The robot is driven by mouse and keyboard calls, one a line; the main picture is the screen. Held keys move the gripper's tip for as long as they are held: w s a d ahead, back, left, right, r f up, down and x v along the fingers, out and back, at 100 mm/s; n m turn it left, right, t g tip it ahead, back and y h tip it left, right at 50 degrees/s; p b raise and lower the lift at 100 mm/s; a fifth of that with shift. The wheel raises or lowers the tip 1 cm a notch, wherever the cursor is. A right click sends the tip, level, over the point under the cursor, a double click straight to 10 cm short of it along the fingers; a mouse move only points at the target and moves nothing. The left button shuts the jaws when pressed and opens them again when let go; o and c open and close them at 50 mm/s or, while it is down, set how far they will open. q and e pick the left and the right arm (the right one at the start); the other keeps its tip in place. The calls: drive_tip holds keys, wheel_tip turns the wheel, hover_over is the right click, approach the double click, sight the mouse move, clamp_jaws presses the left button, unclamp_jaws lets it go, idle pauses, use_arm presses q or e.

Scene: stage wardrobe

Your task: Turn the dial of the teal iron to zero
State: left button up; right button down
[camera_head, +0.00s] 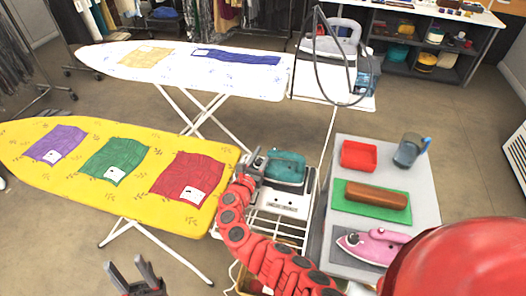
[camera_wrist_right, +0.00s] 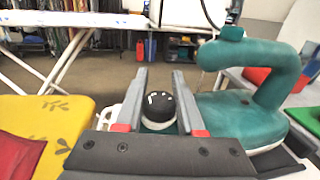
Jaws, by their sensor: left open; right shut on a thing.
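The teal iron (camera_head: 285,168) rests on a white stand (camera_head: 283,203) at the right end of the yellow ironing board. In the right wrist view its teal body (camera_wrist_right: 245,122) and arched handle fill the right side. Its black dial (camera_wrist_right: 158,106), with white marks on top, sits between the fingers of my right gripper (camera_wrist_right: 159,72). My right gripper also shows in the head view (camera_head: 257,160), shut on the dial at the iron's left end. The dial's setting is too small to read. My left gripper (camera_head: 128,263) is open and empty at the lower left, away from the iron.
The yellow board (camera_head: 120,135) holds purple, green and red cloths. A grey table (camera_head: 415,207) at right carries a pink iron (camera_head: 372,243), a brown roll (camera_head: 371,194), a red tray (camera_head: 359,155) and a grey cup (camera_head: 407,150). A white board (camera_head: 180,75) stands behind.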

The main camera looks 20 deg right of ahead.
drive_tip(key=c, duration=0.5)
unclamp_jaws()
drive_tip(key=shift+a, duration=0.1)
drive_tip(key=b+v, duration=0.2)
drive_tip(key=v, duration=1.4)
drive_tip(key=shift+s+a+f, duration=0.1)
drive_tip(key=shift+s+a, duration=0.35)
drive_tip(key=shift+s, duration=0.05)
